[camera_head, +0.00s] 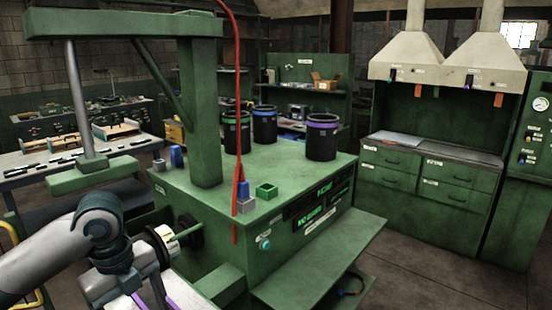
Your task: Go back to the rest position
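My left arm comes in from the lower left, in front of the green machine. My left gripper (155,296) is at the bottom edge, partly cut off, and I cannot tell whether its fingers are open or shut. My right arm and gripper are not in view. On the machine top stand three black bins: one with a green rim (236,135), one with a blue rim (265,125) and one with a purple rim (322,138). A small green square piece (266,191), a blue piece (177,158) and another blue piece (243,190) on a grey block sit near the machine's front left edge.
The green machine (300,262) has a post, an overhead beam and a red hose (237,100). A low shelf (325,260) juts from its front. A workbench (70,165) with tools stands at the left. Green cabinets (430,185) with hoods stand at the right. Floor is free between.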

